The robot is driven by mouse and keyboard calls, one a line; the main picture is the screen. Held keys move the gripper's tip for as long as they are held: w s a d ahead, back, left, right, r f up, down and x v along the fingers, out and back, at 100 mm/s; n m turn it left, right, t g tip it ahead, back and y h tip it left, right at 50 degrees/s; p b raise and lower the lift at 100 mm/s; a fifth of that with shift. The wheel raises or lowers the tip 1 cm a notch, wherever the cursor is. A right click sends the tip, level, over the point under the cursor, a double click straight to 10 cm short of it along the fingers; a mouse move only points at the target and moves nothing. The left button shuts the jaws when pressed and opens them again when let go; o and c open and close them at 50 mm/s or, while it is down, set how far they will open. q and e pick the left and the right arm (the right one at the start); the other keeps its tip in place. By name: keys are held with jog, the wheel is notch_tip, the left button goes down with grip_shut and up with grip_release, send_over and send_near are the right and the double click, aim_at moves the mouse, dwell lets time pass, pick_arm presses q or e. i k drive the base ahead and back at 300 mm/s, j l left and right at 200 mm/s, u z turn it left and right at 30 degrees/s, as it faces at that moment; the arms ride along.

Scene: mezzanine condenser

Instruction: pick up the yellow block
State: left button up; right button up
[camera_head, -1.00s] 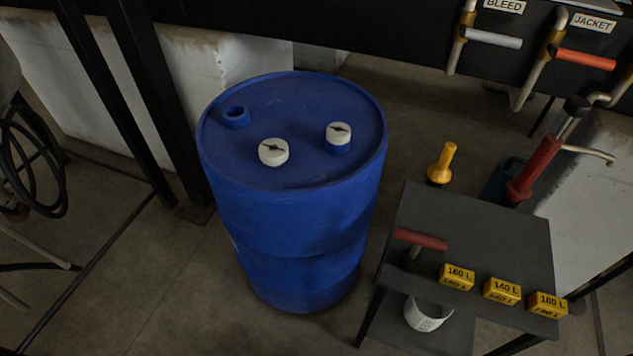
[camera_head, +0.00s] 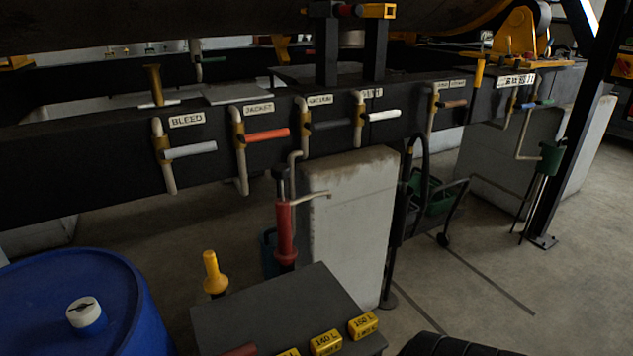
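Yellow blocks with black lettering stand along the front edge of a small dark table at the bottom of the head view. The block marked 180 L (camera_head: 363,325) is at the right corner. The block marked 140 L (camera_head: 326,342) is left of it. Another yellow block (camera_head: 289,352) is mostly cut off by the bottom edge, so its label cannot be read. Neither of my grippers is in view, and nothing is seen touching the blocks.
The dark table (camera_head: 270,308) has a clear top behind the blocks, with a red handle (camera_head: 240,350) at its front left. A blue drum (camera_head: 110,275) stands left. A red pump (camera_head: 285,235) and a yellow funnel-shaped thing (camera_head: 213,275) stand behind. A dark ribbed thing (camera_head: 450,346) is at bottom right.

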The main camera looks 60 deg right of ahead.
aim_at(363, 326)
jog(key=z, duration=1.8)
